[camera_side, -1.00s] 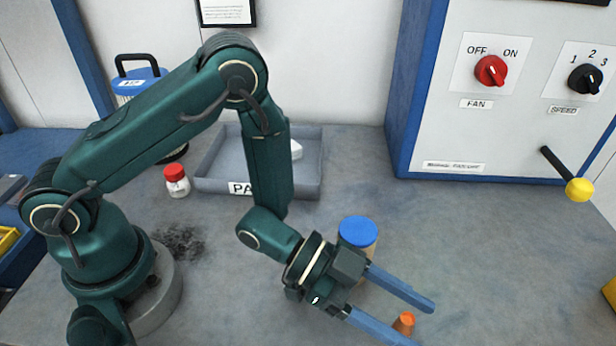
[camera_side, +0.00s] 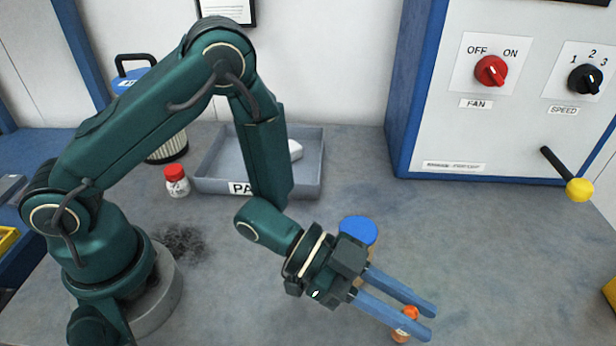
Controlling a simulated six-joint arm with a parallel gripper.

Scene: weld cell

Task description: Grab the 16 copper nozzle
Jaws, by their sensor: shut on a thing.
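The copper nozzle (camera_side: 401,335) is a small orange-copper piece near the bottom edge of the picture, right of centre. My gripper (camera_side: 421,324) has its two long blue fingers shut on it, near their tips. The nozzle's top shows between the fingers and its lower part shows below the nearer finger. The middle of the nozzle is hidden by that finger. I cannot tell whether it touches the table, and no number on it can be read.
A jar with a blue lid (camera_side: 358,231) stands right behind my gripper. A grey tray (camera_side: 310,178), a small red-capped bottle (camera_side: 176,181) and a filter cartridge (camera_side: 170,148) are farther back. A control cabinet (camera_side: 480,140) with a yellow-knobbed lever (camera_side: 579,189) stands at right. The table's right middle is clear.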

